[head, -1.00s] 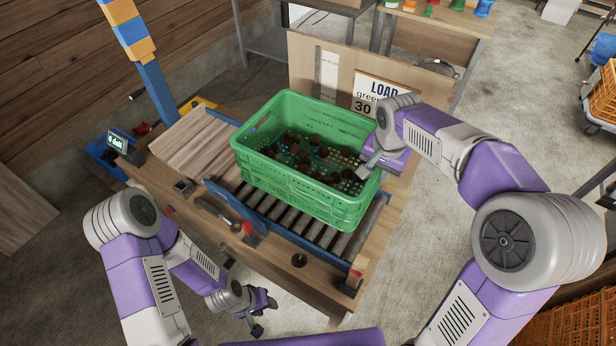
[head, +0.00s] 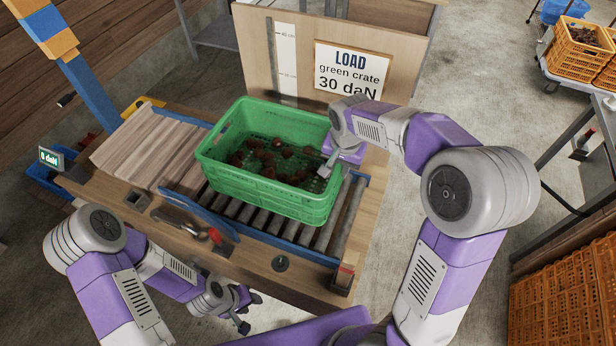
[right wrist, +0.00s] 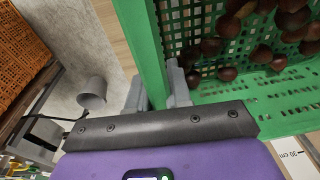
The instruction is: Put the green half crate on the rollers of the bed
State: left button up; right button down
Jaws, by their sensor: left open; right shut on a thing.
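The green half crate (head: 262,195), with brown chestnuts inside, is over the rollers (head: 333,222) of the bed in the head view. It looks level. Its underside is hidden, so I cannot tell whether it touches the rollers. My right gripper (head: 328,163) is shut on the crate's right-hand wall. In the right wrist view its fingers (right wrist: 160,92) stand on either side of the green wall (right wrist: 145,45). My left gripper (head: 243,312) is open and empty, low in front of the bench, apart from the crate.
A blue rail (head: 270,238) runs along the bed's front. Wooden slats (head: 150,150) lie left of the rollers. A small display (head: 51,158) reads 0 daN. A board with a LOAD sign (head: 352,70) stands behind. Orange crates (head: 565,285) are stacked at right.

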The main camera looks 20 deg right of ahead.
jog(key=shift+w+f+b, duration=0.15)
jog(key=shift+f+b, duration=1.1)
jog(key=shift+f, duration=3)
jog(key=c, duration=1.1)
grip_release()
jog(key=shift+s+f, duration=0.1)
jog(key=shift+s, duration=0.1)
jog(key=shift+o, duration=0.2)
jog(key=r+p, duration=0.1)
jog(key=r, duration=0.3)
jog(key=s+r+p, duration=0.1)
jog(key=r, duration=0.3)
jog(key=r+p, duration=0.1)
jog(key=r, duration=0.3)
jog(key=shift+s+a+r+p, duration=0.1)
jog(key=shift+s+a+p, duration=0.05)
jog(key=shift+s+p, duration=0.15)
